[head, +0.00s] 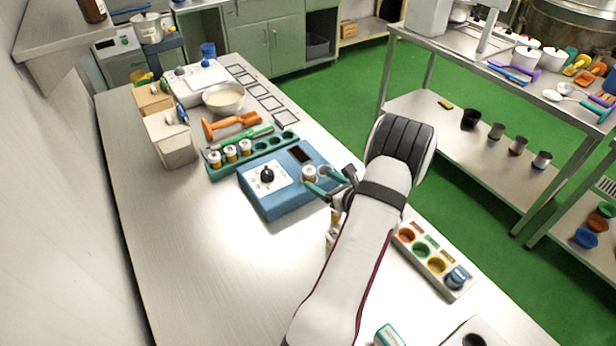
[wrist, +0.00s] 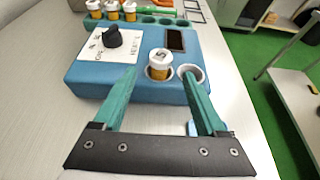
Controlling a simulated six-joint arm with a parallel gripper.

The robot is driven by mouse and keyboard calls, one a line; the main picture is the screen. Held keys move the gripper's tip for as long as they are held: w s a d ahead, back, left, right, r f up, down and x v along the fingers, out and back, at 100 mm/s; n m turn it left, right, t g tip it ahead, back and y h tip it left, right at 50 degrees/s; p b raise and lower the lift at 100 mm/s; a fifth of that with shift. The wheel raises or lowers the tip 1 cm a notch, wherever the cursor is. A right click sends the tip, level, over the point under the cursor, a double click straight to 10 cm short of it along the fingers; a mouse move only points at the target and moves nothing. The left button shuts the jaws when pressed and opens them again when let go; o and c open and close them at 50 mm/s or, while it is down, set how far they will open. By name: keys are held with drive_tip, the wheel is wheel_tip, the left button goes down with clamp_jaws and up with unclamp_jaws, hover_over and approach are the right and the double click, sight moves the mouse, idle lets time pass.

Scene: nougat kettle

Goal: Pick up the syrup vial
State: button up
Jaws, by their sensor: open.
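An amber vial with a white cap (wrist: 160,64) stands upright in the left of two round wells on the blue device (wrist: 90,82). The same vial (head: 309,173) shows in the head view at the device's right end. My gripper (wrist: 159,74) is open, its green fingers pointing toward that vial, one on each side of it in the wrist view. I see no contact; exact depth is unclear. The right well (wrist: 190,73) is empty. Several similar vials (head: 230,153) stand in the green rack (head: 270,143) behind the device. I cannot read which vial holds syrup.
A tray with coloured wells (head: 432,262) lies to the right of my arm. An orange tool (head: 230,125), a bowl (head: 223,97) and boxes (head: 170,141) stand farther back. The table's left front (head: 200,270) is clear. My arm hides part of the table.

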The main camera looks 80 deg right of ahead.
sight(313, 178)
drive_tip(key=x, duration=0.5)
drive_tip(key=shift+s+a+f, duration=0.1)
drive_tip(key=shift+s+f, duration=0.05)
drive_tip(key=shift+f, duration=0.25)
clamp_jaws()
